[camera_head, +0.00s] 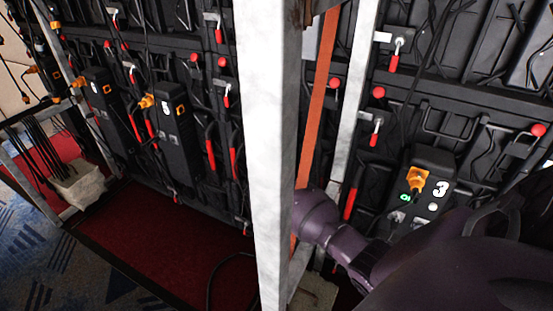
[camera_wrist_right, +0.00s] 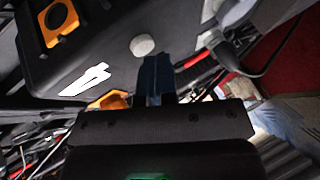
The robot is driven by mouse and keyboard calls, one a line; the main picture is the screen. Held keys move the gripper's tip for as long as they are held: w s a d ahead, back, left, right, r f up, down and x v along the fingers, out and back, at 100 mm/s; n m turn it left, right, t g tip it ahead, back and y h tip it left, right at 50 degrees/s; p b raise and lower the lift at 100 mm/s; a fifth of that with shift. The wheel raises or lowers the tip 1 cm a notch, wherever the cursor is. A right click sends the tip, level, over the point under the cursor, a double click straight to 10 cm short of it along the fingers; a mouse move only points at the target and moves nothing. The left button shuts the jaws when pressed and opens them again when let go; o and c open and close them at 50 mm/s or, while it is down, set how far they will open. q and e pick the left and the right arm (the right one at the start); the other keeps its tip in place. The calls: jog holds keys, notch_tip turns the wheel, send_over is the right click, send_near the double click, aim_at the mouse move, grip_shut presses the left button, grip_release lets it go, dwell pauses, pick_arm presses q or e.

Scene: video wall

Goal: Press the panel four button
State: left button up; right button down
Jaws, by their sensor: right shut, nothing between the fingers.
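In the right wrist view, a dark box with a white 4 on its face (camera_wrist_right: 62,62) fills the upper left. Its round white button (camera_wrist_right: 143,45) shows just beyond my right fingertips. My right gripper (camera_wrist_right: 156,66) is shut and empty, its tips close beside the button. I cannot tell whether they touch the box. In the head view my right arm comes in from the lower right and passes behind the pale upright post; its gripper is hidden there. Panel four is not visible in the head view. My left gripper is not in view.
A pale metal post (camera_head: 263,150) stands in front of my right arm. Box 3 (camera_head: 432,163), with a green light and white button, is on the right. Box 5 (camera_head: 178,135) and another box (camera_head: 104,90) are on the left. Cables and red-handled latches cover the wall.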

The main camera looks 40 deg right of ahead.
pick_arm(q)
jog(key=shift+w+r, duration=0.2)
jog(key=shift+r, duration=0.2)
pick_arm(e)
jog(key=shift+s+a, duration=0.3)
jog(key=shift+a, duration=0.4)
jog(key=shift+a, duration=0.1)
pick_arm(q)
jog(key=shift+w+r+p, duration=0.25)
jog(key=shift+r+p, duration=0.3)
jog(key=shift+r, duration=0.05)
pick_arm(e)
jog(key=a, duration=0.1)
jog(key=s+a, duration=0.1)
jog(key=a, duration=0.1)
jog(key=s+a, duration=0.1)
jog(key=shift+a, duration=0.2)
